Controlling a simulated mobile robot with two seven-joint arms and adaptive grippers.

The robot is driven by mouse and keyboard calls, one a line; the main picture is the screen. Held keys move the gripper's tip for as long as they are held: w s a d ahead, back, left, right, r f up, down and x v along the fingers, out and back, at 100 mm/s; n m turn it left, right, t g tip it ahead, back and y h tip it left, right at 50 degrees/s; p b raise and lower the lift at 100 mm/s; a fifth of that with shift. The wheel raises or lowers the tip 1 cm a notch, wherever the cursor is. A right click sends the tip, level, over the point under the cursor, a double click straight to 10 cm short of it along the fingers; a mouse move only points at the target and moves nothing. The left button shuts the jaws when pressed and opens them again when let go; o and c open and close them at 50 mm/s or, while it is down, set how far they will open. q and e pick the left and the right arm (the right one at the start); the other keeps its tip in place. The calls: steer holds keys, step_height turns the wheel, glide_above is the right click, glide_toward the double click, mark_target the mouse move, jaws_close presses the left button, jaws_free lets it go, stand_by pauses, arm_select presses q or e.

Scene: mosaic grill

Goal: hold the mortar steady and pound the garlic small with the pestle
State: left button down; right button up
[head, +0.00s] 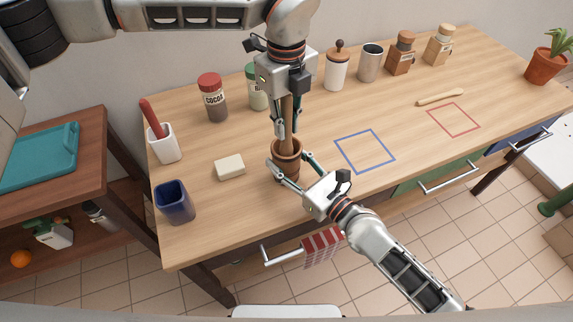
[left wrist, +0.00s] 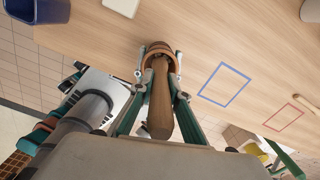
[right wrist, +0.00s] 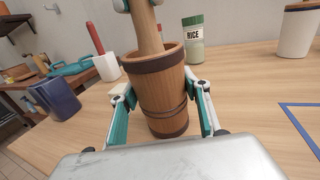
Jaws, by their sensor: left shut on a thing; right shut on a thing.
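The wooden mortar (head: 287,153) stands upright near the table's front edge; its dark bands show in the right wrist view (right wrist: 161,92). My right gripper (head: 286,180) is shut around the mortar's sides, one finger on each side. The wooden pestle (head: 287,108) is upright with its lower end inside the mortar; its shaft also shows in the left wrist view (left wrist: 160,100). My left gripper (head: 282,133) is shut on the pestle from above, close over the mortar's mouth. The garlic is not visible; the mortar's inside is hidden by its wall and the pestle.
A pale block (head: 229,167), a blue cup (head: 175,202) and a white holder (head: 164,143) stand to the left. Jars, including the cocoa jar (head: 212,98), stand behind. A blue square outline (head: 364,151) and a red one (head: 453,119) mark clear table at right.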

arm_select(q)
steer(key=shift+f, duration=1.7)
steer(key=shift+r, duration=2.15)
steer(key=shift+f, duration=0.1)
steer(key=shift+f, duration=2.05)
steer(key=shift+r, duration=2.15)
